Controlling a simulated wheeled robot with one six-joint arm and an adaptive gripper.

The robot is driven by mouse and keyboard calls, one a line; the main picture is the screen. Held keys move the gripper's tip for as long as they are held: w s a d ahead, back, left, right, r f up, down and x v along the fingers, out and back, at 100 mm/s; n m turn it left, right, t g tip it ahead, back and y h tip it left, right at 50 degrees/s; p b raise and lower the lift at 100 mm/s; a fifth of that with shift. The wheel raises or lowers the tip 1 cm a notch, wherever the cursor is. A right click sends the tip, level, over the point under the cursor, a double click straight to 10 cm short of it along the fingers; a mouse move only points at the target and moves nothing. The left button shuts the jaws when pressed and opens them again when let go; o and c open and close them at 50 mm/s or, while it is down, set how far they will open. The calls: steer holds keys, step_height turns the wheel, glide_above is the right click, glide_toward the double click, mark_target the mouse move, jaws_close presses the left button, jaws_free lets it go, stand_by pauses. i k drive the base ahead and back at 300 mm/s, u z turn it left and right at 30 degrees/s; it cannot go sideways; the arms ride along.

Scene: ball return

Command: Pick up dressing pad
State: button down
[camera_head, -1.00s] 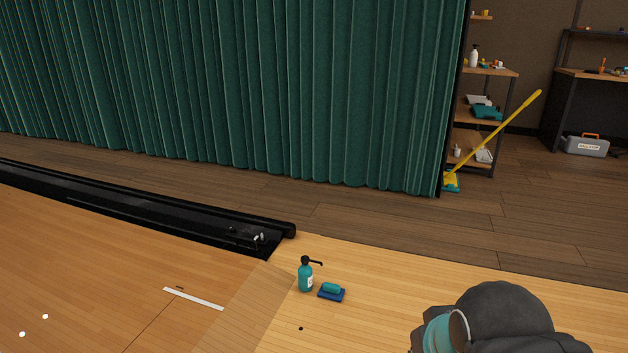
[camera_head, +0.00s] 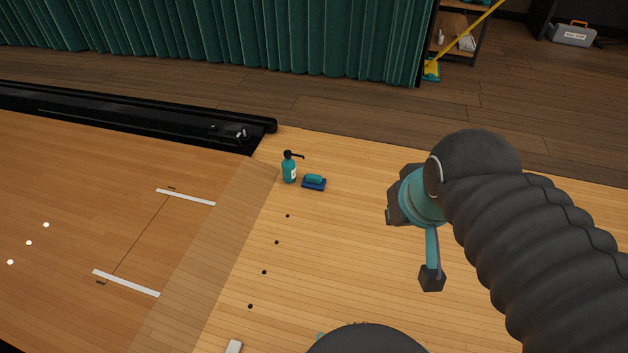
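A small dark blue pad (camera_head: 320,187) lies on the pale wooden floor with a teal piece (camera_head: 314,179) on top. It may be the dressing pad, but I see no label. A teal pump bottle (camera_head: 289,171) with a black top stands upright just left of it. My gripper (camera_head: 431,278) is in the air to the right, apart from both. One teal finger with a dark tip hangs down. The other finger cannot be made out, and I see nothing held.
A black gutter-like channel (camera_head: 120,112) runs along the back left. A green curtain (camera_head: 210,40) hangs behind it. A pale small object (camera_head: 234,346) is cut off at the bottom edge. Shelves with a yellow mop (camera_head: 432,70) stand at the back right.

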mark_target(310, 181)
steer(key=z, duration=0.05)
steer(key=k, duration=0.3)
steer(key=u, duration=0.5)
steer(key=i, duration=1.35)
steer(key=z, duration=0.5)
